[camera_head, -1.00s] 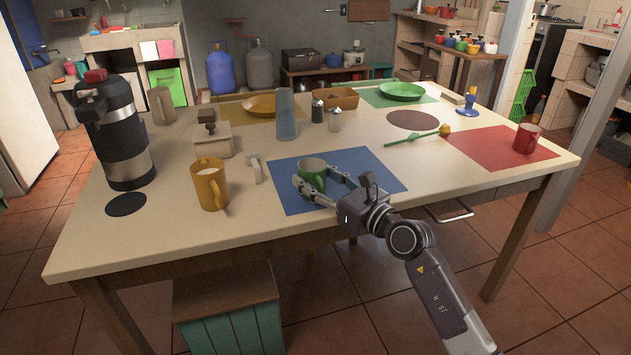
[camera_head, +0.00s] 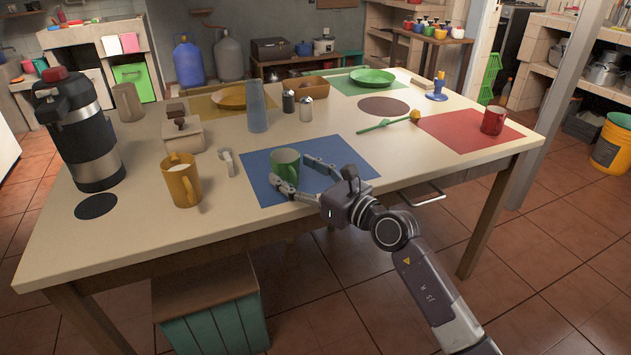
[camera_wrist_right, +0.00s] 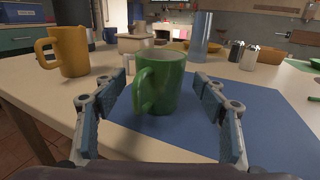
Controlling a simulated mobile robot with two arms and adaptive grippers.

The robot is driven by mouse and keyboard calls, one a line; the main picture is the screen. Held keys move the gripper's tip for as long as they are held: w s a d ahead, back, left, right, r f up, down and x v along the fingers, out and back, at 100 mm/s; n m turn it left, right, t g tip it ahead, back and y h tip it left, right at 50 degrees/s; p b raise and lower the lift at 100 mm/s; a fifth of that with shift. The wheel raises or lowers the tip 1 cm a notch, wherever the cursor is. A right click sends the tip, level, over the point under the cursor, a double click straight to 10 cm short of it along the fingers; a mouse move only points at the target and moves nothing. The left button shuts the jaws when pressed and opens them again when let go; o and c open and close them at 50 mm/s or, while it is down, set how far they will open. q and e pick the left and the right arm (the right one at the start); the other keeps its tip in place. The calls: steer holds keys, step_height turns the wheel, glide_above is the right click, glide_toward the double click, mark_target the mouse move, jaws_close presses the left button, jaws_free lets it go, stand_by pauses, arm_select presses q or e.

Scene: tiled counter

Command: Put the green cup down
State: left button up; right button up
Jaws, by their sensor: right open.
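The green cup (camera_head: 286,166) stands upright on the blue placemat (camera_head: 258,189), towards its left side. My right gripper (camera_head: 295,176) is open around the cup, one finger on each side of it. In the right wrist view, the green cup (camera_wrist_right: 161,80) sits ahead between the spread fingers (camera_wrist_right: 163,106), with gaps on both sides. Its handle points to the left and towards the gripper. My left gripper is not in view.
An orange mug (camera_head: 182,182) and a small metal object (camera_head: 227,162) stand left of the mat. A blue-grey glass (camera_head: 257,106) and two shakers (camera_head: 297,106) stand behind. A red mug (camera_head: 493,120) is at the right. The front strip of the table is bare.

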steer(key=s+d+r+m+t+h, duration=0.2)
steer(key=s+d+r+m+t, duration=0.35)
steer(key=s+d+m, duration=0.55)
steer(key=s+d+f+m+h, duration=0.2)
steer(key=d+f+m+h, duration=1)
steer(key=m, duration=0.8)
steer(key=s+d+f+m+g+h, duration=0.1)
steer(key=s+f+m+g, duration=0.4)
steer(key=f, duration=0.4)
steer(key=s+d+f+m+g, duration=0.25)
steer(key=s+f+g, duration=0.25)
steer(key=s+f, duration=0.4)
arm_select(q)
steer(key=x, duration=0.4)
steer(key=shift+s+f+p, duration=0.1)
steer(key=shift+p, duration=0.3)
arm_select(e)
steer(key=s+a+f+m+g+y, duration=0.1)
steer(key=s+a+f+m+g, duration=0.1)
steer(key=s, duration=0.5)
steer(key=s+a+f+m+g+y, duration=0.1)
steer(key=s+a+f+g+y, duration=0.1)
steer(key=s+a+f+g, duration=0.2)
steer(key=s+a+f, duration=0.1)
steer(key=s+f, duration=0.1)
steer(key=s, duration=0.1)
steer(key=shift+a+f+m, duration=0.35)
steer(key=shift+a, duration=0.05)
